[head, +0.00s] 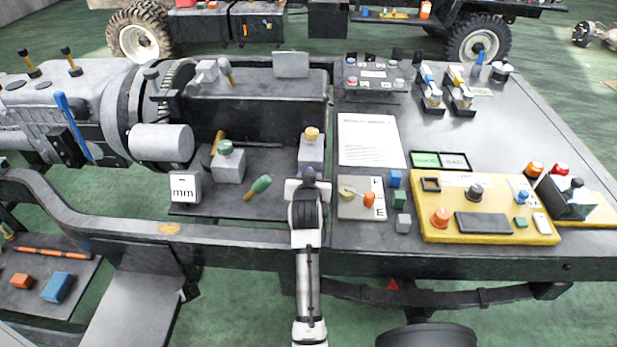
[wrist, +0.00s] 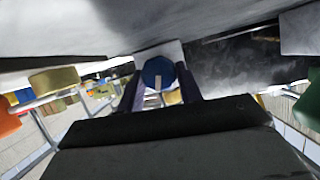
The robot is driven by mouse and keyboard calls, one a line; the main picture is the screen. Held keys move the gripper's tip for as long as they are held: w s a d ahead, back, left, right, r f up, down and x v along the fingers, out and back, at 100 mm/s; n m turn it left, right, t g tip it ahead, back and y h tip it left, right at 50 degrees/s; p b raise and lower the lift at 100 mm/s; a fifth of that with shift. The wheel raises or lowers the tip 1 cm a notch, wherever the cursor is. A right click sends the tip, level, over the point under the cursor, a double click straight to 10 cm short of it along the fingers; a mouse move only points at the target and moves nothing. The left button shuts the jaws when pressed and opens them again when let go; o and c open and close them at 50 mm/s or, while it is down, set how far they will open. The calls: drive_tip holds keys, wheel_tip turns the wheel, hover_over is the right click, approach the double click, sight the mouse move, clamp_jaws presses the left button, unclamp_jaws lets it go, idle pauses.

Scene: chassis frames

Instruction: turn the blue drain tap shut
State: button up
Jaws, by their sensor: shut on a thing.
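The blue drain tap (wrist: 155,71) shows in the wrist view as a round blue knob with a short pale mark on its lower part. It sits against a light plate under a large grey surface. My gripper (wrist: 159,88) has one dark finger on each side of the knob and is shut on it. In the head view my gripper (head: 309,177) is at the front of the chassis, below the yellow-topped knob on a grey block. The tap is hidden there behind my gripper.
Left of my gripper are a green-handled lever (head: 258,187), a green knob (head: 225,147) and a block marked "mm" (head: 186,190). Right of it are a small panel with an orange knob (head: 369,199), small cubes and a yellow board (head: 440,233). The chassis rail (head: 200,235) runs in front.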

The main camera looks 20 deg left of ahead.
drive_tip(key=shift+d+f+m+y, duration=0.1)
drive_tip(key=shift+d+m+y, duration=0.1)
drive_tip(key=shift+m+y, duration=0.8)
drive_tip(key=shift+m+g+y, duration=0.3)
drive_tip(key=shift+m+y, duration=0.2)
drive_tip(key=shift+m, duration=0.7)
drive_tip(key=o, duration=1)
drive_tip(key=shift+d+b, duration=0.1)
drive_tip(key=shift+b, duration=0.2)
drive_tip(key=b+v, duration=0.1)
drive_tip(key=v, duration=1.2)
drive_tip(key=shift+s+d+b, duration=0.2)
drive_tip(key=shift+s+b, duration=0.1)
drive_tip(key=shift+b, duration=0.1)
